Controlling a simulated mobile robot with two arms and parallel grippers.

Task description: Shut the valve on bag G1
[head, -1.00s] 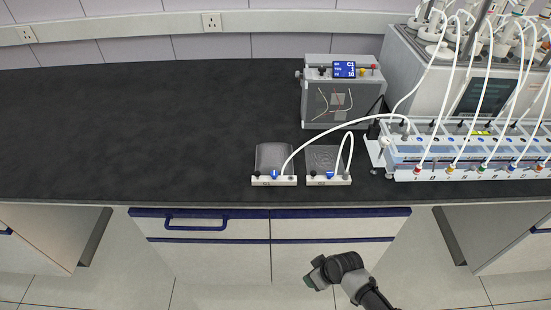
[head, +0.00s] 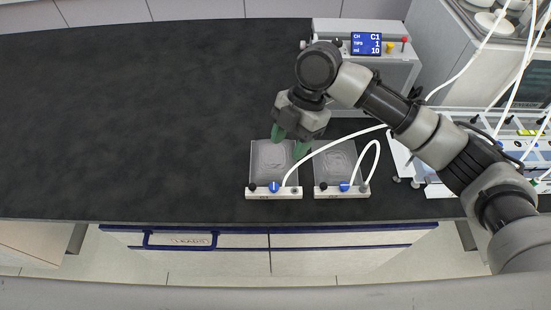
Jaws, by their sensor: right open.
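Bag G1 (head: 268,160) is a clear flat bag on the black bench, with a white strip (head: 258,194) along its front edge. My left gripper is not in view.
A grey box with a blue display (head: 366,43) stands behind my right arm. White tubes arch between the bags and the rack. The bench (head: 130,120) is clear to the left.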

